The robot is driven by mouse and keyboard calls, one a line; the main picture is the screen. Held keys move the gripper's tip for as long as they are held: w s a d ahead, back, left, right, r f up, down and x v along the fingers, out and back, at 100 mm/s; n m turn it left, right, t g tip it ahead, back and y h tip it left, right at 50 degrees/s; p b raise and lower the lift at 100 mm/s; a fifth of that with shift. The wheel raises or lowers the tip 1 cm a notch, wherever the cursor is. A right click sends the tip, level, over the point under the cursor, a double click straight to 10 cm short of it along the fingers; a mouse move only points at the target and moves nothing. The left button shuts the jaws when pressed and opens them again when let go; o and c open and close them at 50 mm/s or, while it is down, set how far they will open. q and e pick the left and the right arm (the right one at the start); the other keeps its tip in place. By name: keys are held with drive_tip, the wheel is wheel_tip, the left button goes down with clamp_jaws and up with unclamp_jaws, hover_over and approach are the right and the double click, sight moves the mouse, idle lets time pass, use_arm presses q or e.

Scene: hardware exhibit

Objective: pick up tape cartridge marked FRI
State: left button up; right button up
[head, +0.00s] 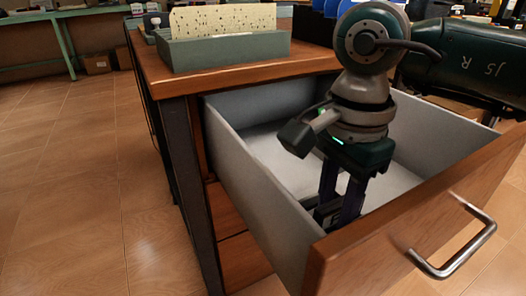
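My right gripper (340,205) points down into the open drawer (258,190), with its two dark purple fingers spread apart. A small dark object with a pale label (326,214) lies low in the drawer at the fingertips, partly hidden by the fingers and the drawer front. It looks like a tape cartridge, but I cannot read its full marking. I cannot tell whether the fingers are pressed against it or only around it. My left gripper is not in view.
The drawer's wooden front with a metal handle (455,246) stands close to the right gripper, and grey walls surround it. On the cabinet top (165,78) sits a green-grey box (225,52) holding a speckled card. Tiled floor (70,190) lies clear at left.

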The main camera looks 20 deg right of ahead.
clamp_jaws()
drive_tip(key=shift+r, duration=0.1)
idle(0.4)
